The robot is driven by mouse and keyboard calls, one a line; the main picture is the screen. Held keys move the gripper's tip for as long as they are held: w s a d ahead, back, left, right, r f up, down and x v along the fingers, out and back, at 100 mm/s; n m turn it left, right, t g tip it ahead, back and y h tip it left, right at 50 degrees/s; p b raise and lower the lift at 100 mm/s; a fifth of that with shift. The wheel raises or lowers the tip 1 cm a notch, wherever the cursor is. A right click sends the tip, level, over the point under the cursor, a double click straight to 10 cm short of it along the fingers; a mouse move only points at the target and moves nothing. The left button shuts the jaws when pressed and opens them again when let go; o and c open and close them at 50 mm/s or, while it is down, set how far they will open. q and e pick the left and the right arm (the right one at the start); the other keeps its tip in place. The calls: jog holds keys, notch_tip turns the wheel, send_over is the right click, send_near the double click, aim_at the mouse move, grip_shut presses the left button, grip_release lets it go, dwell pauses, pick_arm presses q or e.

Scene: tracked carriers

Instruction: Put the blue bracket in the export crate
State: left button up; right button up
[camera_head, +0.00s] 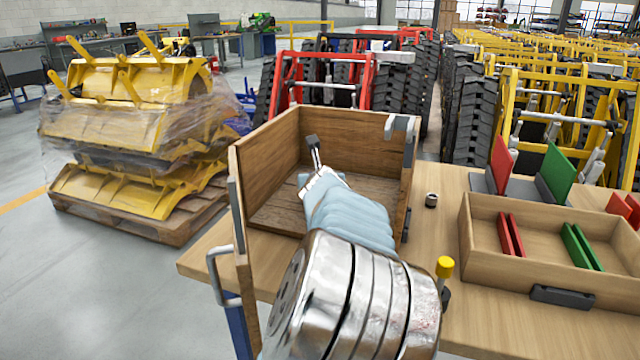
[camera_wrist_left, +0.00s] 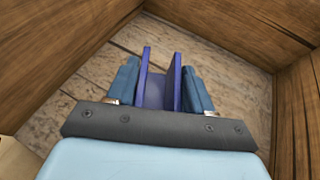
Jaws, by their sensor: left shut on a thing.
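A blue bracket (camera_wrist_left: 154,92) with two upright plates sits between the fingers of my left gripper (camera_wrist_left: 160,82) in the left wrist view. The gripper is shut on it. Wooden walls and a plank floor surround it in that view. In the head view, my left arm reaches into a large open wooden crate (camera_head: 345,140), the likely export crate; I see no label. The bracket is hidden there by my wrist. I cannot tell whether the bracket touches the crate floor (camera_wrist_left: 105,75). My right gripper is not in view.
The crate stands on a wooden table (camera_head: 440,185). To its right are a small dark cylinder (camera_head: 431,200), a yellow-topped knob (camera_head: 445,267) and a divided wooden tray (camera_head: 490,262) with red and green plates. The crate's metal-fitted walls rise around my gripper.

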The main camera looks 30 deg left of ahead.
pick_arm(q)
jog(key=shift+d+f, duration=0.1)
jog(key=shift+f, duration=0.15)
jog(key=shift+f, duration=0.1)
jog(key=o, duration=1.3)
jog(key=shift+f, duration=0.1)
jog(key=shift+c, duration=0.2)
jog(key=shift+r, duration=0.25)
jog(key=shift+s+d, duration=0.25)
jog(key=shift+d, duration=0.05)
jog(key=v, duration=1.1)
jog(key=shift+s, duration=0.15)
